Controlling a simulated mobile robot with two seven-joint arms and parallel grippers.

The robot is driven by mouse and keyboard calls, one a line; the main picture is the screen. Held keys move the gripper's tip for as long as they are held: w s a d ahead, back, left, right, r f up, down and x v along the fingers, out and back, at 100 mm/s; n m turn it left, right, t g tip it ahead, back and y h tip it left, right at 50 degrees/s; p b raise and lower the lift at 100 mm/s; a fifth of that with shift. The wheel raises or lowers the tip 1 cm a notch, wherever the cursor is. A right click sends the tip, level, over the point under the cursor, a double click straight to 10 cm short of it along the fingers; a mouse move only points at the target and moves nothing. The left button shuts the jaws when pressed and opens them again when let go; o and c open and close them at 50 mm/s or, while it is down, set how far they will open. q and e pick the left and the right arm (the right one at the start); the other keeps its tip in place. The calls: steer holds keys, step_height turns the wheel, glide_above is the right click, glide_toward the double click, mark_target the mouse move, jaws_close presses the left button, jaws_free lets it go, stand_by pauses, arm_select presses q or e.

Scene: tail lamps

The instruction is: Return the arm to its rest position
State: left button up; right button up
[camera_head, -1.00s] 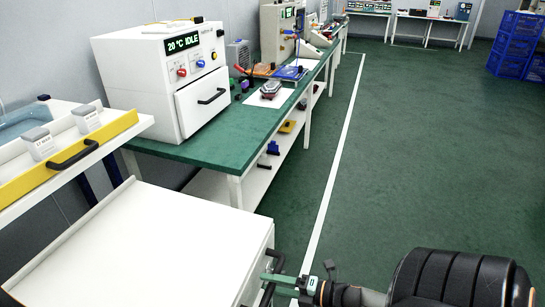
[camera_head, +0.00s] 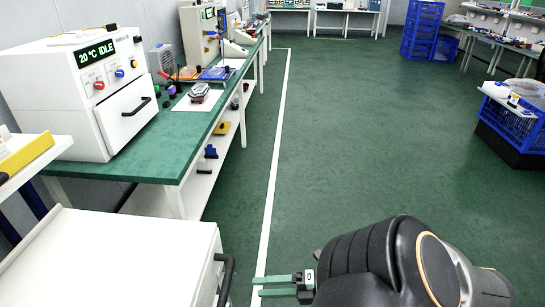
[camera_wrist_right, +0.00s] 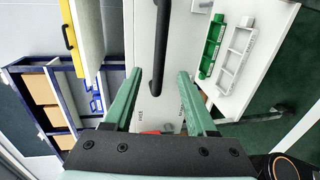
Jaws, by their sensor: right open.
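My right gripper (camera_head: 262,286) is low in the head view, its two green fingers pointing left with a gap between them. It is open and empty. The black handle (camera_head: 226,280) of the white cabinet (camera_head: 130,255) lies to the left of the fingertips, apart from them in this view. In the right wrist view the green fingers (camera_wrist_right: 160,76) are spread, and a black bar handle (camera_wrist_right: 161,45) shows beyond and between them. My dark right arm fills the lower right of the head view. My left gripper is not in view.
A green-topped bench (camera_head: 180,140) with a white oven (camera_head: 85,90) runs along the left. A blue crate (camera_head: 510,122) stands at the right, and stacked blue crates (camera_head: 422,30) farther back. The green floor (camera_head: 360,130) between is clear.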

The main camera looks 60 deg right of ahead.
steer(key=shift+v, duration=0.8)
steer(key=shift+s, duration=0.1)
